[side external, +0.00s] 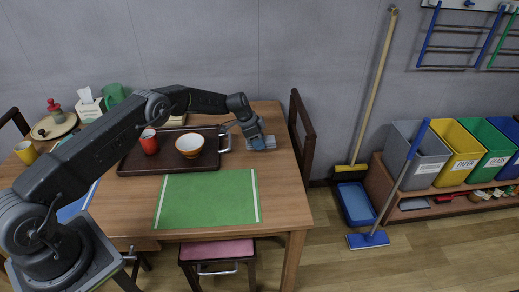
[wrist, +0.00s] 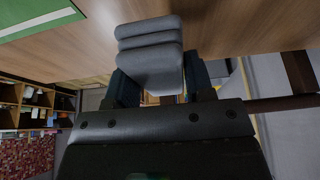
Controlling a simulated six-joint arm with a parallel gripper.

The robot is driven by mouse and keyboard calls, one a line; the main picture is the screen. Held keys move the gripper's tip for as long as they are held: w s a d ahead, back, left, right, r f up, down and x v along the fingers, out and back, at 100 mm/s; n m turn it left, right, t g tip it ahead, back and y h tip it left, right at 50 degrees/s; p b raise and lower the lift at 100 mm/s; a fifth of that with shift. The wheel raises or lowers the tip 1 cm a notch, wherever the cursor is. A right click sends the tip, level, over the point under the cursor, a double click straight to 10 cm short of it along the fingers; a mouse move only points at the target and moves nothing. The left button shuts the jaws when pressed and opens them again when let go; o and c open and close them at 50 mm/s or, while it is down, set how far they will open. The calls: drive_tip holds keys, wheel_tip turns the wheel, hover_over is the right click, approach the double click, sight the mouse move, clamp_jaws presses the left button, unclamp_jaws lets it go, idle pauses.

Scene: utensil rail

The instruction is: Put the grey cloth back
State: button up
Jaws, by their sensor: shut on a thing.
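The folded grey cloth (side external: 264,143) is at the right side of the wooden table, to the right of the brown tray (side external: 135,165). My gripper (side external: 253,136) is over it, reaching in from the left. In the wrist view the cloth (wrist: 150,45) shows as a stack of grey folds, and my gripper (wrist: 162,78) is shut on it with a dark finger on either side. I cannot tell whether the cloth touches the tabletop or hangs slightly above it.
The tray holds a red cup (side external: 149,143) and an orange-and-white bowl (side external: 190,146), close to my gripper's left. A green mat (side external: 207,198) lies in front. A dark chair (side external: 302,132) stands at the table's right edge. Bins (side external: 416,160), a broom and a mop are farther right.

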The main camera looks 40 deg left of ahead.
sight(260, 155)
drive_tip(key=shift+w+d+f, duration=0.1)
drive_tip(key=shift+d+f, duration=0.1)
drive_tip(key=shift+f, duration=1.95)
drive_tip(key=o, duration=0.9)
drive_tip(key=shift+f, duration=0.1)
drive_tip(key=shift+a+r, duration=0.15)
drive_tip(key=shift+r, duration=0.35)
drive_tip(key=v, duration=1.1)
drive_tip(key=shift+r, duration=0.15)
